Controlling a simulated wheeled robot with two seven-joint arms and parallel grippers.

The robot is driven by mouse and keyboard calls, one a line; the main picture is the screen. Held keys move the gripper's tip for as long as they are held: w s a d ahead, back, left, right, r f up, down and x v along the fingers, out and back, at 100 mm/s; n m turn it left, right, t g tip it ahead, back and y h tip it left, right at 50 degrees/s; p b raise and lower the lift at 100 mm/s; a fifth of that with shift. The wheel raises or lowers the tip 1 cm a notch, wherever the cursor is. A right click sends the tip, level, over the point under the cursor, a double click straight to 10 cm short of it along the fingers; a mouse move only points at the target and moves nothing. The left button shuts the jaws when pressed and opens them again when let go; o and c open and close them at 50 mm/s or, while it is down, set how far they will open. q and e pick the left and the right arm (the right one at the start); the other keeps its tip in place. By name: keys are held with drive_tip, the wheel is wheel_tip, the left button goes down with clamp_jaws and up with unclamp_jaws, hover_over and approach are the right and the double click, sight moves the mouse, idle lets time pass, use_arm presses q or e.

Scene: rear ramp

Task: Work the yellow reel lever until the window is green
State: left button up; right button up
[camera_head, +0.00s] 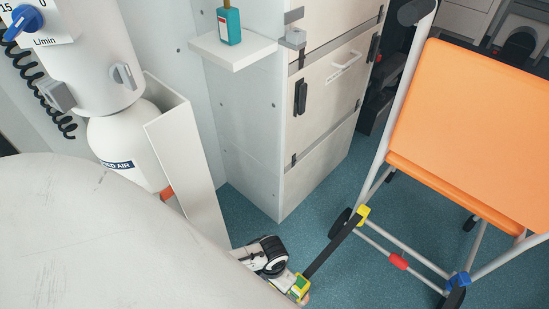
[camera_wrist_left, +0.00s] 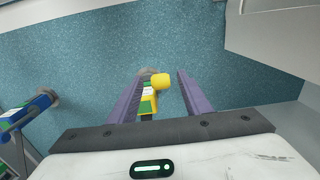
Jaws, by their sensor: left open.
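The yellow reel (camera_head: 299,287) is low on the floor in the head view, largely hidden by my left arm. In the left wrist view its yellow lever (camera_wrist_left: 161,80) has a rounded end. My left gripper (camera_wrist_left: 162,76) is open, its two purple fingers on either side of the lever, with a visible gap at the right finger. Contact on the left side cannot be told. Below the lever, the reel body (camera_wrist_left: 147,104) shows yellow, white and green patches, partly covered by the left finger. I cannot tell which patch is the window. My right gripper is not in view.
A dark strap (camera_head: 330,247) runs from the reel to a yellow fitting (camera_head: 362,214) on the orange wheeled chair (camera_head: 475,120). A blue reel (camera_wrist_left: 26,113) stands at the left in the wrist view. A white cabinet (camera_head: 300,150) stands behind; blue floor (camera_head: 325,215) is open between.

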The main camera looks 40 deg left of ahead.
sight(272, 287)
use_arm(q)
wheel_tip(272, 287, down, 4)
drive_tip(key=shift+f+b, duration=0.1)
drive_tip(key=shift+b, duration=0.9)
wheel_tip(272, 287, down, 4)
drive_tip(key=shift+r+b, duration=0.2)
drive_tip(key=shift+b, duration=0.9)
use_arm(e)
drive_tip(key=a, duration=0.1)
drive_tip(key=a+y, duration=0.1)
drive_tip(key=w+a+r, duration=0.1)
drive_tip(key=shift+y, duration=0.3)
use_arm(q)
drive_tip(key=shift+c, duration=0.4)
clamp_jaws()
